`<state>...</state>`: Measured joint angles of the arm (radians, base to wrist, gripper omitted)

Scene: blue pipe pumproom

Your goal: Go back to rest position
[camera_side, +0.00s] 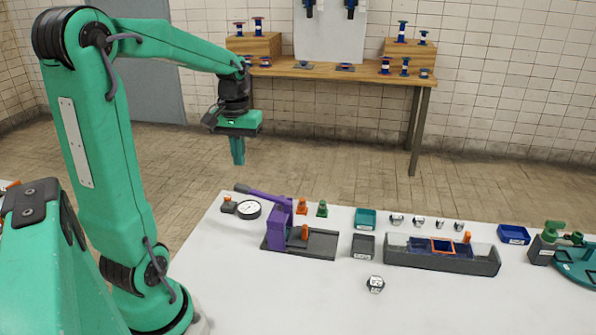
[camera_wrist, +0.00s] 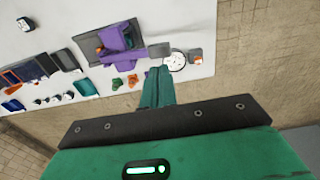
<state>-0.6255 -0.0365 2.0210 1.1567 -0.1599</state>
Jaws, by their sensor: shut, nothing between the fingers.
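My gripper (camera_side: 238,160) hangs from my green arm at the upper left in the side view, pointing down. Its green fingers are together with nothing between them. It is above and behind the far left corner of the white table (camera_side: 330,295), apart from everything on it. In the wrist view the shut fingers (camera_wrist: 157,72) show at the middle, with the table's edge beyond them.
On the table are a purple lever press (camera_side: 277,225), a round dial gauge (camera_side: 249,209), small bins (camera_side: 365,218), a long grey tray (camera_side: 442,262) and a green valve fixture (camera_side: 575,262). A wooden bench (camera_side: 330,73) stands behind. The space around my gripper is free.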

